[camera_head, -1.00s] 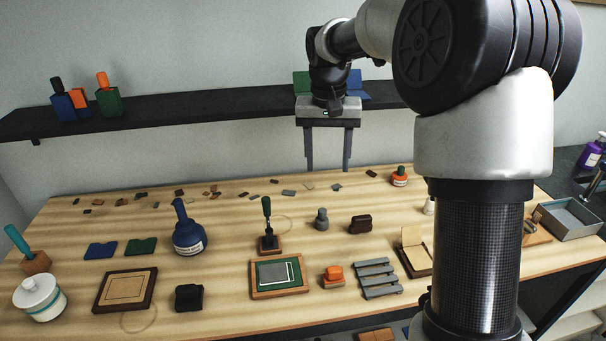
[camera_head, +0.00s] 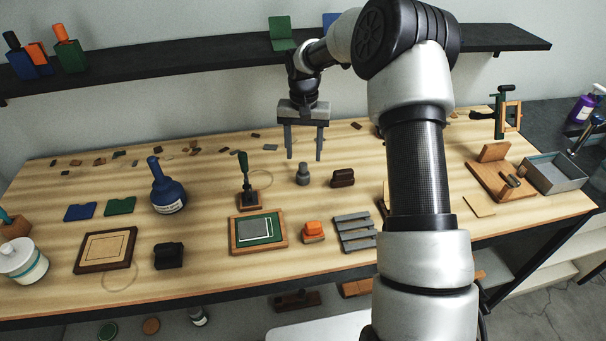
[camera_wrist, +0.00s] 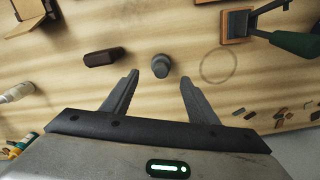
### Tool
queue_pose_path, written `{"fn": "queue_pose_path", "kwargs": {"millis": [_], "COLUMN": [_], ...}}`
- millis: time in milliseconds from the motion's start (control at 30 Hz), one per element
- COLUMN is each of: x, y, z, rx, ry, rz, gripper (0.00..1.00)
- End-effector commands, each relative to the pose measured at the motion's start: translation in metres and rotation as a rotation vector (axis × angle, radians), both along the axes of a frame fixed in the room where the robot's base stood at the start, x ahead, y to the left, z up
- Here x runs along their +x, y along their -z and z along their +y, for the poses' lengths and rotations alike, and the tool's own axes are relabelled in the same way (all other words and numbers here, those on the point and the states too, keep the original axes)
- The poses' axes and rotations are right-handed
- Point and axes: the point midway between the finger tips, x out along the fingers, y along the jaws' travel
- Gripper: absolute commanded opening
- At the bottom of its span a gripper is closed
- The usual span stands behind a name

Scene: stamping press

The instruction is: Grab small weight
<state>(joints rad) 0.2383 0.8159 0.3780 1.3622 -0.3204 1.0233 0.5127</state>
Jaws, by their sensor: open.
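The small weight (camera_head: 303,174) is a dark grey knobbed cylinder standing upright on the wooden table, near the middle. My gripper (camera_head: 304,156) is open and empty, pointing down above the table, behind the weight and near it in the head view. In the wrist view the weight (camera_wrist: 161,66) shows just beyond the fingertips, roughly centred between the two fingers of my gripper (camera_wrist: 158,82). The fingers do not touch it.
A dark brown block (camera_head: 342,178) stands just right of the weight. A green-handled press (camera_head: 247,182) on a wooden base stands to its left. A green framed pad (camera_head: 258,232), an orange stamp (camera_head: 313,231) and a grey slatted rack (camera_head: 354,233) lie in front.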

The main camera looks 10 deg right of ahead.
Motion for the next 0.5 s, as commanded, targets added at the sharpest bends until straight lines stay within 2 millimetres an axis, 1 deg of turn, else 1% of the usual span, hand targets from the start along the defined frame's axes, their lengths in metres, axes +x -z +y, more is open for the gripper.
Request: {"fn": "queue_pose_path", "kwargs": {"millis": [33,267,367,500], "x": [-0.001,-0.001,-0.003,-0.004], "y": [0.005,0.017,0.028,0.051], "z": [0.000,0.000,0.002,0.003], "rx": [0.001,0.000,0.002,0.001], "ry": [0.000,-0.001,0.001,0.001], "rz": [0.003,0.002,0.003,0.004], "gripper": [0.54,0.54,0.54,0.54]}}
